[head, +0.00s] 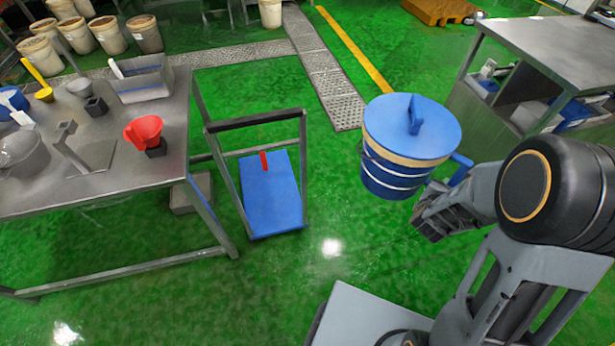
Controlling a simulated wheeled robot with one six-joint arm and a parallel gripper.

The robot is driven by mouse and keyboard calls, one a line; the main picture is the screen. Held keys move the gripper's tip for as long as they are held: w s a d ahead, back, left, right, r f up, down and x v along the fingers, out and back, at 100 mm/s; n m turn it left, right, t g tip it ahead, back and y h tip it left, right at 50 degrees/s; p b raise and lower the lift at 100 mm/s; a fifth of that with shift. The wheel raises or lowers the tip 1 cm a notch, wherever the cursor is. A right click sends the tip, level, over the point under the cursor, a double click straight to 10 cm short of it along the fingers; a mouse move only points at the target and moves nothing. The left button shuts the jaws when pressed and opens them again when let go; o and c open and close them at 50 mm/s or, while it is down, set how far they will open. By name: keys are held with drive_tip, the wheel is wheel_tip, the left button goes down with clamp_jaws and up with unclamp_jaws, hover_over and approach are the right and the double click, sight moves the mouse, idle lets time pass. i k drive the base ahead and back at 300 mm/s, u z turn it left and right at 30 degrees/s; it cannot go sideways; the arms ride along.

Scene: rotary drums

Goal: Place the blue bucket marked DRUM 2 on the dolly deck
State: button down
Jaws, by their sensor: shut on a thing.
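The blue bucket (395,172) has a blue lid with an upright fin, a tan band under the lid and pale hoops. It hangs upright in the air, right of the dolly. No DRUM 2 marking is readable from here. My gripper (450,190) is at the bucket's right side, shut on the blue handle that sticks out there; its fingertips are partly hidden. The dolly deck (272,205) is a flat blue panel on the green floor, with a red strip near its far end. The dolly's grey push frame (255,120) stands over the far end. The deck is empty.
A steel table (90,180) with a red scoop (145,132) and a grey bin (142,80) stands left of the dolly, close to it. A steel cabinet (555,55) is at right. Green floor lies open between bucket and dolly. Several pale tubs stand far left.

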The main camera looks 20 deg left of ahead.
sight(273, 182)
drive_tip(key=i, duration=3.8)
drive_tip(key=u, duration=4.9)
